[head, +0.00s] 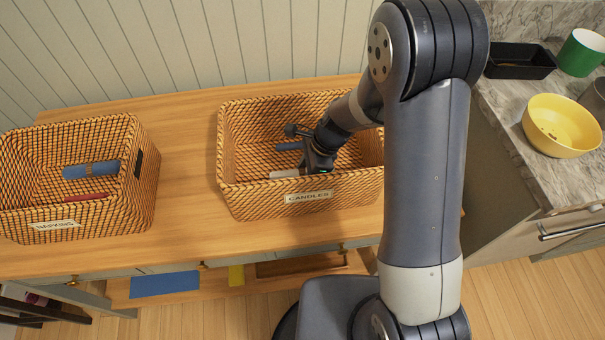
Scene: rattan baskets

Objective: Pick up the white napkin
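A small whitish item (284,174), which may be the white napkin, lies in the middle rattan basket (235,195), near its front wall. The basket's label reads CANDLES. My gripper (316,168) is low inside this basket, just right of the whitish item. I cannot tell if they touch. The fingertips are partly hidden by the front wall and my own wrist, so its opening is unclear. A blue item (288,146) lies behind the gripper in the same basket.
The left basket (140,190), with a label that seems to read NAPKINS, holds a blue roll (92,170) and a red item (87,198). Bare tabletop (187,170) lies between the baskets. A yellow bowl (560,122), black tray (520,62) and green cup (582,52) stand on the right counter.

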